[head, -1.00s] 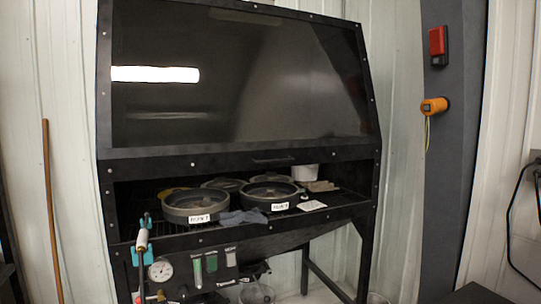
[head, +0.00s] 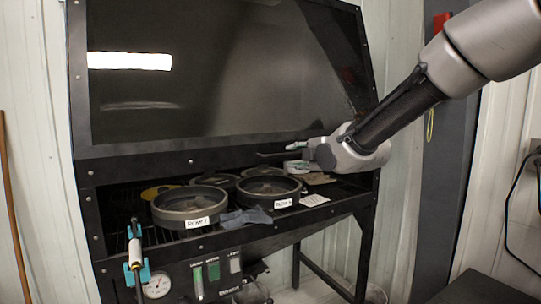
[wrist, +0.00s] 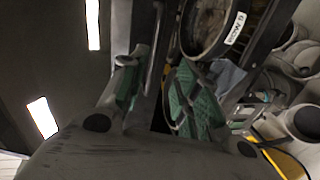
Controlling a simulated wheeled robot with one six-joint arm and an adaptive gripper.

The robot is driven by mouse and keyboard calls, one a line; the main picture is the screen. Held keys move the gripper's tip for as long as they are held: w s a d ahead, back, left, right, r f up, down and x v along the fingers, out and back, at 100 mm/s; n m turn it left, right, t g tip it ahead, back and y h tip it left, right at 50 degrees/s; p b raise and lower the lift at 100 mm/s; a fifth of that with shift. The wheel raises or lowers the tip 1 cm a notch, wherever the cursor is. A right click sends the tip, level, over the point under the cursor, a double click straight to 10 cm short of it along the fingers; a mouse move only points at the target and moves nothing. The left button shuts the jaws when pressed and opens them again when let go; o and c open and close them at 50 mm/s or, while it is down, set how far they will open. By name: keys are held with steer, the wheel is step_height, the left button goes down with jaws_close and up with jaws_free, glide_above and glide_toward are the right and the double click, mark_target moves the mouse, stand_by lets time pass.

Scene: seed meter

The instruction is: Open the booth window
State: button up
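The booth window (head: 200,85) is a large dark glass pane in a black frame, sloping at the front of the black booth. Its lower rail is down, above an open slot. A thin dark handle (head: 268,155) shows on this rail, partly hidden by my gripper. My gripper (head: 293,152) is at the handle's right end. In the wrist view my gripper (wrist: 156,85) has its two green-padded fingers apart, with the dark rail edge running between and beyond them. I cannot tell whether it touches the handle.
Inside the slot are round pans with labels (head: 190,204) (head: 268,189), a grey cloth (head: 245,217) and a white card (head: 314,200). A nozzle (head: 134,250) hangs at the front left, near a gauge (head: 157,284). A grey post (head: 440,190) stands right.

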mark_target(285, 155)
steer(key=shift+n, duration=0.5)
steer(key=x, duration=0.7)
steer(key=shift+w+a+r, duration=0.2)
steer(key=shift+w+r, duration=0.1)
steer(key=shift+w, duration=0.05)
steer(key=shift+c, duration=0.5)
jaws_close()
